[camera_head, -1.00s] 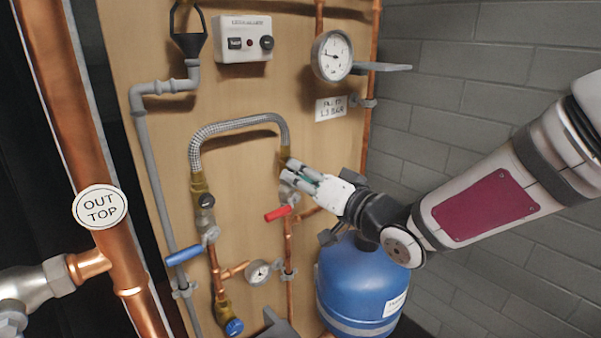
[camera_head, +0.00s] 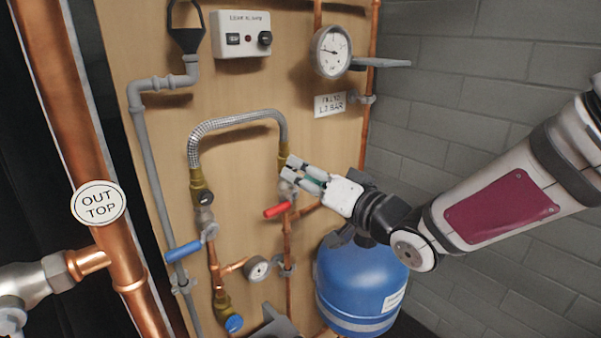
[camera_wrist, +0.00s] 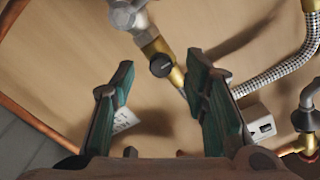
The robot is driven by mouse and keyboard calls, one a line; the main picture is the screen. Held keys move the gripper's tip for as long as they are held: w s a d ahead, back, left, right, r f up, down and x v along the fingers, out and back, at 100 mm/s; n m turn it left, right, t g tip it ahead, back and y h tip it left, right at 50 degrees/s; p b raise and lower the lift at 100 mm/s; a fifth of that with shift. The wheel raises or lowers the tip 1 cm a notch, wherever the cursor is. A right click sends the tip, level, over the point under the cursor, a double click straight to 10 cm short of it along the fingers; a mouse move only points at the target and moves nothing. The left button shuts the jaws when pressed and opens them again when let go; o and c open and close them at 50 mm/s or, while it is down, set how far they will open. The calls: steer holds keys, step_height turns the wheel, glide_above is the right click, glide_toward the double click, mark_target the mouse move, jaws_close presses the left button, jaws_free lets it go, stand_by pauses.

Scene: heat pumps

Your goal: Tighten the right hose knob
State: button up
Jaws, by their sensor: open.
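The right hose knob (camera_wrist: 162,66) is a small round black knob on a brass fitting at the hose's right end. In the wrist view it shows between and beyond my open fingers; I cannot tell whether they touch it. My gripper (camera_head: 299,174) is at the right hose end in the head view and covers the knob there. The gripper also shows in the wrist view (camera_wrist: 159,62), with green finger pads apart and nothing held. The braided hose (camera_head: 238,122) arches between two brass fittings on the wooden board.
A red lever (camera_head: 278,210) sits just below my gripper. A blue lever (camera_head: 183,252) and small gauge (camera_head: 257,269) are left and below. A blue tank (camera_head: 357,285) stands below my arm. A pressure gauge (camera_head: 331,52) and its shelf-like bracket are above.

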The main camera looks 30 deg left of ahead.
steer(key=v, duration=1)
steer(key=shift+d, duration=0.1)
